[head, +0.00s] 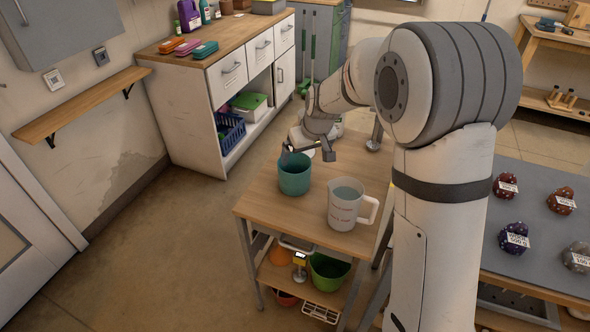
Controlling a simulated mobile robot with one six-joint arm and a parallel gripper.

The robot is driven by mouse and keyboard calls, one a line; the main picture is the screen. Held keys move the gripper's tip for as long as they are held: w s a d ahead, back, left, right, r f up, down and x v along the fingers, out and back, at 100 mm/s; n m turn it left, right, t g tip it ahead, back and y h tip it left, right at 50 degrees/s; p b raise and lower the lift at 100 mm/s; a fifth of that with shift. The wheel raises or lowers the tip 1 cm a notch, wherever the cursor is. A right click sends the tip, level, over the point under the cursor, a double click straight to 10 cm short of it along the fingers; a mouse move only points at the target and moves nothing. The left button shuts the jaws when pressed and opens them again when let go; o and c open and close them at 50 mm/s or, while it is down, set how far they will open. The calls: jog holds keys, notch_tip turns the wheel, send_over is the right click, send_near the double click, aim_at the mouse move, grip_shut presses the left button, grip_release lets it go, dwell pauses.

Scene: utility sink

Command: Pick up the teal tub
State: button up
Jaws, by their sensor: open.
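The teal tub (294,179) stands upright on the wooden top of a small table (262,203), near its left edge. My gripper (306,151) is just above the tub's rim, with its fingers apart and one finger near the left side of the rim. I cannot tell whether a finger touches the tub or reaches inside it. The gripper holds nothing that I can see. The tub's inside is mostly hidden by the angle.
A white measuring jug (341,211) stands close to the tub on the right, its handle facing right. Other items stand behind my gripper, partly hidden. Floor is clear at left.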

aim_at(294, 166)
jog(key=shift+n, duration=0.3)
jog(key=x, duration=0.4)
jog(key=w+a+x, duration=0.1)
jog(key=x, duration=0.3)
jog(key=r+p+x, duration=0.1)
jog(key=x, duration=0.3)
jog(key=shift+w+a, duration=0.25)
jog(key=shift+a, duration=0.15)
jog(key=shift+c, duration=0.2)
jog(key=c, duration=0.7)
